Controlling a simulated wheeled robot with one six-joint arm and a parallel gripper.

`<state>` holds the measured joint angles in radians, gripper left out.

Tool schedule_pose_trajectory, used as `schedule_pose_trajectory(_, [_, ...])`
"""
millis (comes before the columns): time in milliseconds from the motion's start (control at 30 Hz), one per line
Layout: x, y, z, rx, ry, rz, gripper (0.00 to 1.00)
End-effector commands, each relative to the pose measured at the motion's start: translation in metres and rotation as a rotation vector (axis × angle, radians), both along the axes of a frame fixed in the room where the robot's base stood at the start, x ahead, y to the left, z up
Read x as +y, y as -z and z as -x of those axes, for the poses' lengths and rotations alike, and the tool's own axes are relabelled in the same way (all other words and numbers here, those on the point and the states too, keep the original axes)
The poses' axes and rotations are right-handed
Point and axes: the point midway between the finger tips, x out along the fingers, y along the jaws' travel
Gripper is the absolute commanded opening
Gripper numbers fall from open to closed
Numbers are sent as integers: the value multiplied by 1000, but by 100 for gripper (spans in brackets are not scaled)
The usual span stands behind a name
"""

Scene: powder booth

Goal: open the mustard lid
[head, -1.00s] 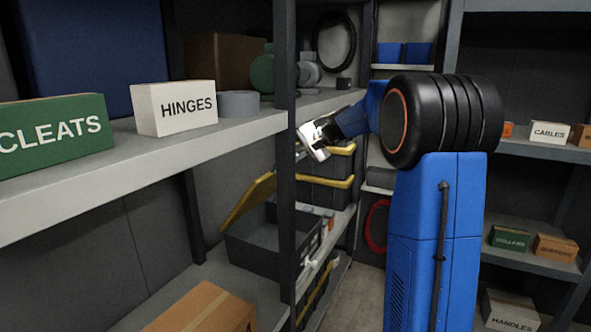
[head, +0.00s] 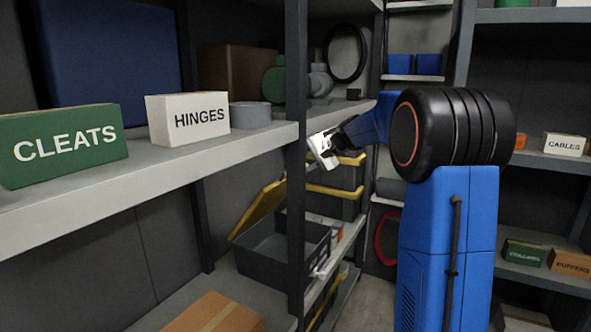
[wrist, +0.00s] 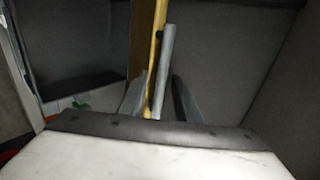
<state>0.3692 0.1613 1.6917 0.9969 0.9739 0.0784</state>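A mustard lid (head: 258,207) stands tilted up at the left of an open dark bin (head: 275,262) on the lower shelf. More dark bins with mustard lids (head: 336,190) are stacked behind the post. My gripper (head: 322,150) is above and in front of that stack, partly seen past the post; its fingers are too small to read there. In the wrist view, a mustard edge (wrist: 159,40) and a grey bar (wrist: 166,70) run between my two fingers, which stand apart with a small gap. I cannot tell whether they touch the bar, or which lid this edge belongs to.
A dark upright post (head: 297,120) stands just left of my gripper. A cardboard box (head: 215,312) sits at the front below.

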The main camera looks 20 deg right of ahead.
Motion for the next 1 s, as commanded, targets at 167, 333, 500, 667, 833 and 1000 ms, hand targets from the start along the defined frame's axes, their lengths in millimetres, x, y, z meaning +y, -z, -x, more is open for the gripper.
schedule_pose_trajectory(167, [-11,-13,13,-3,2,0,30])
schedule_pose_trajectory(333, [-30,-17,38,0,4,-1,30])
schedule_pose_trajectory(500, [-52,-17,65,0,4,0,30])
schedule_pose_trajectory(667, [-69,-17,88,-1,3,1,30])
schedule_pose_trajectory(833, [-82,-16,104,1,2,-1,30])
schedule_pose_trajectory(1000, [-87,-16,111,0,1,0,30])
